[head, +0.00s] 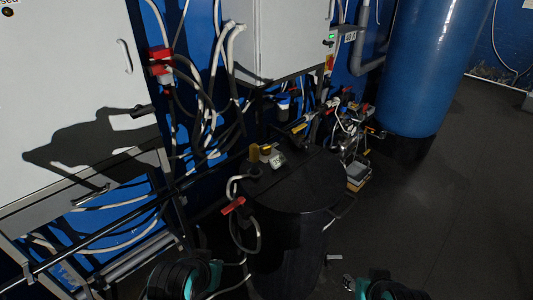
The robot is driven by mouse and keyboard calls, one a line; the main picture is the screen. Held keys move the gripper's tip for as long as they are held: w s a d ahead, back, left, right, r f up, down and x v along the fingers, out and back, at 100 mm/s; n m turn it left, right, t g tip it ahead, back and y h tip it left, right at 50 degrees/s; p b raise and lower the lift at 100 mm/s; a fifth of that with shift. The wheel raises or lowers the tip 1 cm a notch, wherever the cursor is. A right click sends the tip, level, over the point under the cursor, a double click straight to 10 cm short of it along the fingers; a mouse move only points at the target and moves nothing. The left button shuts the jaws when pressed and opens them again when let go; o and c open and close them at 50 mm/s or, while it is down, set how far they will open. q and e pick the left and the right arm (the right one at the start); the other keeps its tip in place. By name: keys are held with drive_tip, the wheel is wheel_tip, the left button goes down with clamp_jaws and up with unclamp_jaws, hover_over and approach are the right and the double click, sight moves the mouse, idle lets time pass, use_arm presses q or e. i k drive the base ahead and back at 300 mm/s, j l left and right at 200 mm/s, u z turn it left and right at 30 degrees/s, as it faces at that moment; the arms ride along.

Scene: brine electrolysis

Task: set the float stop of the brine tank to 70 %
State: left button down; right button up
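A black round tank (296,222), which looks like the brine tank, stands upright in the middle of the head view with a dark flat lid. On the back left of its lid are a yellow upright fitting (254,153) and a small light grey block with dark marks (277,159). I cannot tell which part is the float stop, and no percent scale can be read. Black and teal parts of my two arms show at the bottom edge, in front of the tank to its left and right. I see no gripper fingers there.
A grey hose with a red lever (233,206) hangs at the tank's left side. Grey cabinets (70,90) and pipes line the left. Tangled hoses and valves (350,125) stand behind, near a tall blue vessel (422,65). Dark floor (450,210) is clear at the right.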

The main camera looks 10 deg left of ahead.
sight(265, 151)
drive_tip(key=i+j, duration=0.1)
drive_tip(key=i, duration=0.3)
drive_tip(key=i+j+z, duration=0.1)
drive_tip(key=i, duration=0.3)
drive_tip(key=i+j, duration=0.2)
drive_tip(key=i, duration=0.2)
drive_tip(key=l+z, duration=0.05)
